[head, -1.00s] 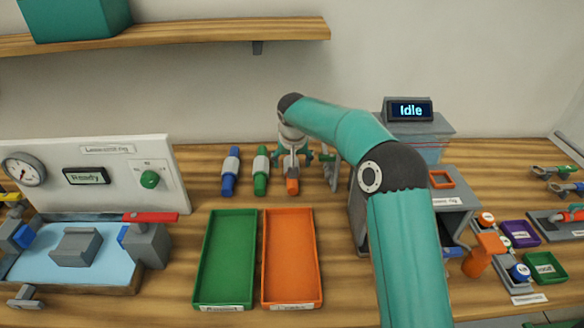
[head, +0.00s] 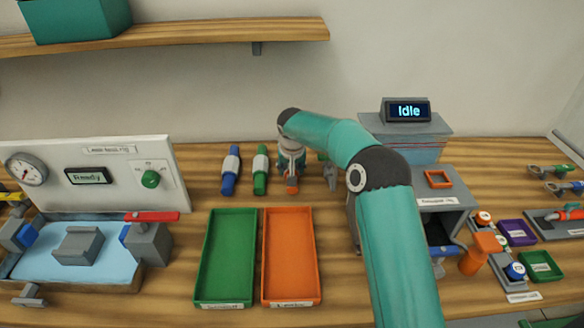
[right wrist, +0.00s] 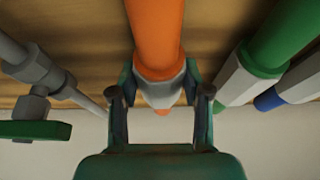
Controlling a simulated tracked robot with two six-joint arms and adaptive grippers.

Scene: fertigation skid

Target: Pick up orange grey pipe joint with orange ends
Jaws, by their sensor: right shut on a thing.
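The grey pipe joint with orange ends shows in the head view mostly as its near orange end (head: 292,187), behind the orange tray. In the right wrist view its orange end (right wrist: 154,35) and grey middle (right wrist: 163,83) run between the fingers. My right gripper (head: 291,170) comes down over it from above; the arm hides its fingers in the head view. In the right wrist view the gripper (right wrist: 162,98) is shut on the grey middle. The joint appears to be still at table level. My left gripper is not in view.
A green-ended joint (head: 261,171) and a blue-ended joint (head: 230,171) lie close on the left. A grey fitting (head: 331,176) is close on the right. Green (head: 203,260) and orange (head: 315,260) trays stand in front. A grey machine (head: 448,222) stands at right.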

